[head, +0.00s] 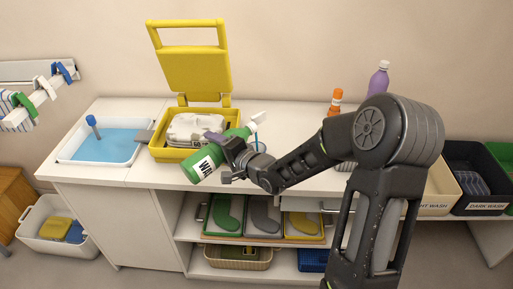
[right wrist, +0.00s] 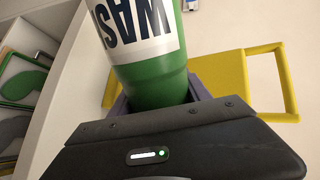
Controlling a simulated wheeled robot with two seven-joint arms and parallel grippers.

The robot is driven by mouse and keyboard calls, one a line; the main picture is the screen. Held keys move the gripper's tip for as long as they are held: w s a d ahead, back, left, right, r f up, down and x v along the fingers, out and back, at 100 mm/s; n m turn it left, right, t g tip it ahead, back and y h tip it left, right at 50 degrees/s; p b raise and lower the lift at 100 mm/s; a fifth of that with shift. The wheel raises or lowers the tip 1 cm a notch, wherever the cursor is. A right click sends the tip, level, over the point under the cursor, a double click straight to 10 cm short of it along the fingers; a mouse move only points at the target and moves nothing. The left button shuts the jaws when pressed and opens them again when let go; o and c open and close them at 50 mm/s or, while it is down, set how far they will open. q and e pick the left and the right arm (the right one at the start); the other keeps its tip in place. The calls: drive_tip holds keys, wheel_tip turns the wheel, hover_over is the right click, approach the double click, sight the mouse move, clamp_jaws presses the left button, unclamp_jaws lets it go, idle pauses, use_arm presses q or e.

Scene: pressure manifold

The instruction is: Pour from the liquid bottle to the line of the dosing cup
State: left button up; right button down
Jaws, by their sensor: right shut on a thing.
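The liquid bottle (head: 205,164) is green with a white label and a white top (head: 258,117). It is tilted, its base to the lower left and its top to the upper right, above the counter front. My right gripper (head: 222,146) is shut around the bottle's body. In the right wrist view the bottle (right wrist: 150,75) sits between purple finger pads, its label partly reading "WASH". My left gripper is not in view.
Behind the bottle stands an open yellow case (head: 167,153) holding a white folded cloth. A white basin of blue water (head: 104,144) is at the left of the counter. An orange bottle (head: 336,100) and a purple bottle (head: 379,79) stand behind my arm. Shelves with trays are below.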

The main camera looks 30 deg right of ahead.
drive_tip(key=shift+r, duration=0.1)
idle(0.7)
drive_tip(key=shift+a+r+n+b, duration=0.2)
drive_tip(key=shift+r+n+b, duration=0.05)
drive_tip(key=shift+n+b, duration=0.15)
drive_tip(key=b, duration=0.1)
drive_tip(key=n+b, duration=0.1)
drive_tip(key=n+h+b, duration=0.1)
drive_tip(key=b, duration=0.1)
drive_tip(key=shift+d+f, duration=0.25)
drive_tip(key=shift+d+r+n, duration=0.15)
drive_tip(key=shift+r+n, duration=0.2)
drive_tip(key=shift+n, duration=0.05)
drive_tip(key=shift+w+p, duration=0.1)
drive_tip(key=shift+p, duration=0.3)
drive_tip(key=shift+r, duration=0.15)
